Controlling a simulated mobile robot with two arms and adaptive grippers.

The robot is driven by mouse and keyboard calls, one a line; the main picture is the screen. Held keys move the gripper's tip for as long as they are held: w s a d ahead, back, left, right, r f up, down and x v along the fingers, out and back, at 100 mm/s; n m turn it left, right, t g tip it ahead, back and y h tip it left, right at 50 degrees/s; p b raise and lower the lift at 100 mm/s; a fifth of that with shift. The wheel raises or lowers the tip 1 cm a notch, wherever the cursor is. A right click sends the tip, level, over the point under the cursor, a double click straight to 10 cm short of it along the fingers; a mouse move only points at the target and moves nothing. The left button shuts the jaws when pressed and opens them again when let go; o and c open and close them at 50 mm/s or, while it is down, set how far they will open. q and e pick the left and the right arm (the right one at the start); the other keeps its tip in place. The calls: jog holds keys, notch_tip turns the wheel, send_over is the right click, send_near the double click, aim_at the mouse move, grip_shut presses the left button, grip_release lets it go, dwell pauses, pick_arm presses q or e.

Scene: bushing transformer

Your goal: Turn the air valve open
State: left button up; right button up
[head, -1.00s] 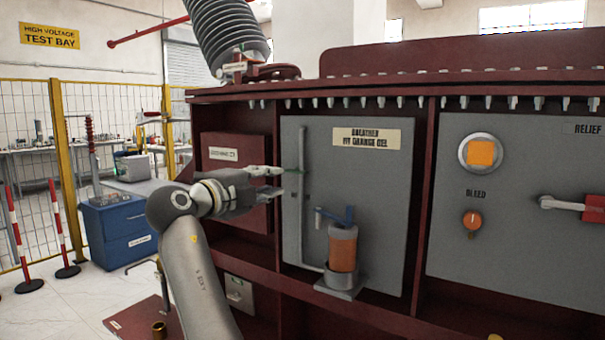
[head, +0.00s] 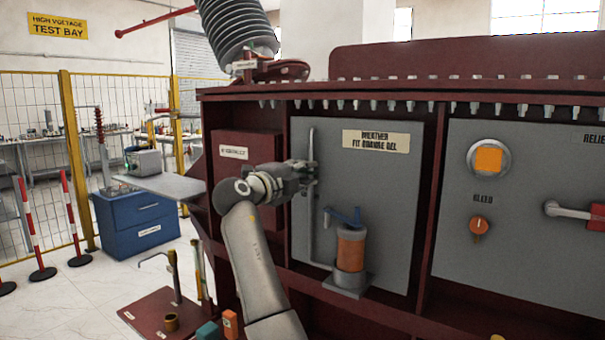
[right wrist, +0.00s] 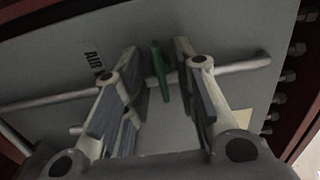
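The air valve shows in the right wrist view as a green handle (right wrist: 160,72) crossing a grey pipe (right wrist: 240,65). Beside it is a label (right wrist: 92,60) that reads "AIR", partly hidden by a finger. My right gripper (right wrist: 158,82) is open, with one finger on each side of the green handle and a visible gap to each. In the head view my right gripper (head: 308,178) is at the upright pipe (head: 311,145) on the grey panel and hides the handle there. My left gripper is not in view.
Right of the pipe, a blue lever (head: 345,215) sits above an orange breather canister (head: 350,250) on a bracket. Farther right are an orange square gauge (head: 488,159), a bleed knob (head: 479,227) and a red-ended relief handle (head: 575,210). Bolts line the top flange.

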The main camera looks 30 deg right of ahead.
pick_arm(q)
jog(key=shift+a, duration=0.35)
pick_arm(e)
grip_shut()
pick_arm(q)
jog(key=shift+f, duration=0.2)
pick_arm(e)
jog(key=shift+f+n, duration=0.1)
jog(key=shift+n, duration=0.3)
jog(key=n+b, duration=0.1)
jog(key=n, duration=1.1)
pick_arm(q)
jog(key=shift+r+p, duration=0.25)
jog(key=shift+p, duration=0.35)
pick_arm(e)
jog(key=n, duration=0.5)
jog(key=shift+n, duration=0.3)
grip_release()
jog(key=shift+a, duration=0.1)
